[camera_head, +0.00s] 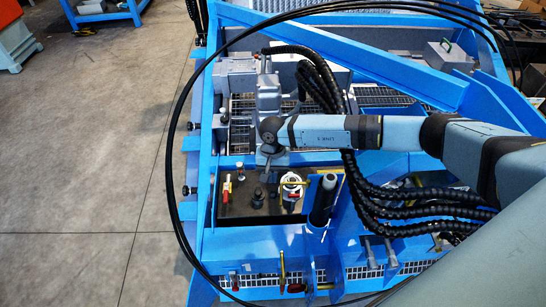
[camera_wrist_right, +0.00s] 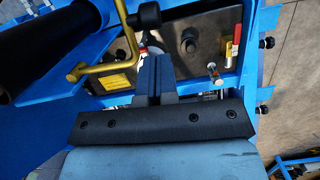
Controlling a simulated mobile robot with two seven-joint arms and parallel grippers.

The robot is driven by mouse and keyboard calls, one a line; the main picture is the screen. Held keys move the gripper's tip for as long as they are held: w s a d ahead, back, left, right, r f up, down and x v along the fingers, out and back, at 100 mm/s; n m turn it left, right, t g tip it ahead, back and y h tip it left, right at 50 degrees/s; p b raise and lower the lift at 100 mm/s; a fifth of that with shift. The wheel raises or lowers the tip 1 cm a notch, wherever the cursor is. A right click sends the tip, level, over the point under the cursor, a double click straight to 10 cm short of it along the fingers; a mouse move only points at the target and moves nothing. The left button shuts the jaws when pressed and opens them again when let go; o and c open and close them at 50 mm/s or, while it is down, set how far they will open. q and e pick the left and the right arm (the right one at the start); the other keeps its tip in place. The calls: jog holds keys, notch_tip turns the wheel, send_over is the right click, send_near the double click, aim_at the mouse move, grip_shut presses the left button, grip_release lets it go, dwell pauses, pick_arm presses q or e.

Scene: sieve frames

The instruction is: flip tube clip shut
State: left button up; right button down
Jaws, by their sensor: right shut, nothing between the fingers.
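A black tube (camera_head: 324,198) stands at the right of a dark panel in the head view; it also shows large at the upper left of the wrist view (camera_wrist_right: 45,45). A bent brass-coloured bar (camera_wrist_right: 105,67), which looks like the tube clip, lies beside the tube; I cannot tell whether it is latched. A black knob (camera_wrist_right: 147,16) sits near it. My right gripper (camera_wrist_right: 153,62) is shut and empty, its fingers over the panel, right of the brass bar. In the head view the right gripper (camera_head: 267,160) is partly hidden by its wrist. My left gripper is out of view.
The dark panel (camera_head: 236,205) carries a red-handled valve (camera_head: 227,188), black knobs and a round silver fitting (camera_head: 291,190). Black hoses (camera_head: 370,200) run close under my right arm. A blue frame (camera_head: 203,180) surrounds the machine. Open floor (camera_head: 90,190) lies to the left.

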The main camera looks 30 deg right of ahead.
jog(key=shift+s+a+f, duration=0.4)
jog(key=shift+s+a, duration=0.1)
jog(key=shift+s, duration=0.3)
jog(key=shift+s+a+n, duration=0.1)
jog(key=shift+s+n, duration=0.25)
jog(key=shift+n, duration=0.05)
jog(key=shift+s+b, duration=0.2)
jog(key=shift+b, duration=0.35)
